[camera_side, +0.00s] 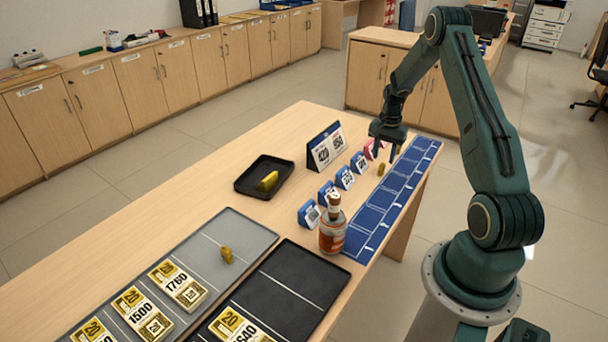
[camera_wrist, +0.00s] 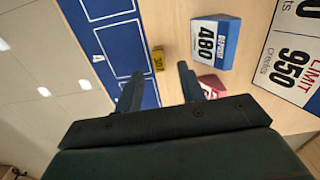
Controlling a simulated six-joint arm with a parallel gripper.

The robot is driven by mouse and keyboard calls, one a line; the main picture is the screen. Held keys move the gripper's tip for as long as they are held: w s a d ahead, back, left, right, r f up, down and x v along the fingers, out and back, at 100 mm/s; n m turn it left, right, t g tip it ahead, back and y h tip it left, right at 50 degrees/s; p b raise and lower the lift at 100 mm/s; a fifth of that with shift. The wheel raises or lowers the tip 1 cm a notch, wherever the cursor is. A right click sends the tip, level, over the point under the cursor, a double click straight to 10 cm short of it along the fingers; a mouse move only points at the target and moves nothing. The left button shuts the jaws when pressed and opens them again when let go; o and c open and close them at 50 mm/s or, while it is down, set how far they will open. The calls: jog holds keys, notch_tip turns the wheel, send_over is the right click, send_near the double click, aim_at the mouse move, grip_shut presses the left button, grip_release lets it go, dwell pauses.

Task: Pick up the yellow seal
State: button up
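A small yellow seal (camera_side: 381,170) stands on the wood counter beside the blue marked strip, below my gripper (camera_side: 385,152). It also shows in the wrist view (camera_wrist: 158,60), with dark marks on it, just beyond the gap between my fingertips (camera_wrist: 158,80). My gripper points down, open and empty, with its fingers apart and not visibly touching the seal. Two other yellow pieces are in the side view: one (camera_side: 268,181) in a small black tray (camera_side: 249,188), one (camera_side: 227,256) on a grey mat (camera_side: 243,228). I cannot tell exactly what these are.
A larger sign (camera_side: 325,148), an orange-labelled bottle (camera_side: 332,233) and a black tray (camera_side: 285,285) stand nearby.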

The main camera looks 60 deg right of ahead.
aim_at(382, 164)
jog(key=shift+a+f, duration=0.1)
jog(key=shift+f, duration=2.3)
grip_shut()
